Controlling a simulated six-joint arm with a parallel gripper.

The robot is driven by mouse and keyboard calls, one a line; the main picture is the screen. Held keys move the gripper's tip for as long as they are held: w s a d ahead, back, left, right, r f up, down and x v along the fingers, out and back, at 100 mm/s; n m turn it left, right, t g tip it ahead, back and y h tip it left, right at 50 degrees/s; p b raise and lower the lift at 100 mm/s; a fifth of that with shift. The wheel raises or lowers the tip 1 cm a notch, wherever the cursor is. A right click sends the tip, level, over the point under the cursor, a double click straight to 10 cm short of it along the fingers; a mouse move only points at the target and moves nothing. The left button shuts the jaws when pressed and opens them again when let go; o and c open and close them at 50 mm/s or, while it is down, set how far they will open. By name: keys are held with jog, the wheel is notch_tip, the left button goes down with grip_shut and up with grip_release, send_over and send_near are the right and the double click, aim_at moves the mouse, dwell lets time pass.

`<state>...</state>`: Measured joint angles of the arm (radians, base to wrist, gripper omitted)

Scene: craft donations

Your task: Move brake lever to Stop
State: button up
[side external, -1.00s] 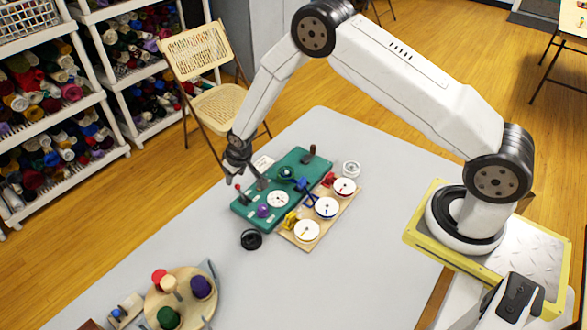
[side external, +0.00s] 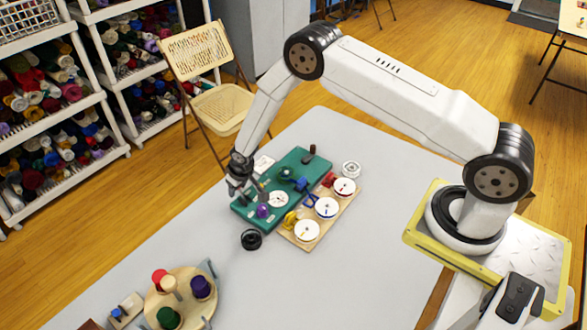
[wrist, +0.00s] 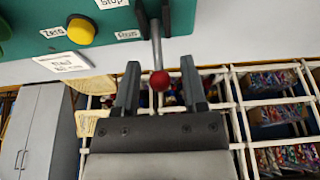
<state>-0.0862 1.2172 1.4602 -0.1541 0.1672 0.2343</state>
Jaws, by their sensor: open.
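The brake lever (wrist: 156,50) is a grey rod with a red ball knob (wrist: 159,81), rising between two black brackets on the green panel (wrist: 40,28). In the wrist view, the knob sits between the two open fingers of my gripper (wrist: 160,70), with gaps on both sides. A "Stop" label (wrist: 112,3) is at the top edge, and another label, likely "Run" (wrist: 128,35), is beside the lever base. In the side view my gripper (side external: 239,190) is at the left end of the green panel (side external: 303,166) and hides the lever.
A yellow button (wrist: 81,30) and a "Zero" label (wrist: 53,33) are near the lever. A wooden board (side external: 285,236) with white dials lies in front of the panel. A black knob-like object (side external: 251,239) and a round wooden stand (side external: 155,299) are on the grey table (side external: 370,160).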

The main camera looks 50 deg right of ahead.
grip_shut()
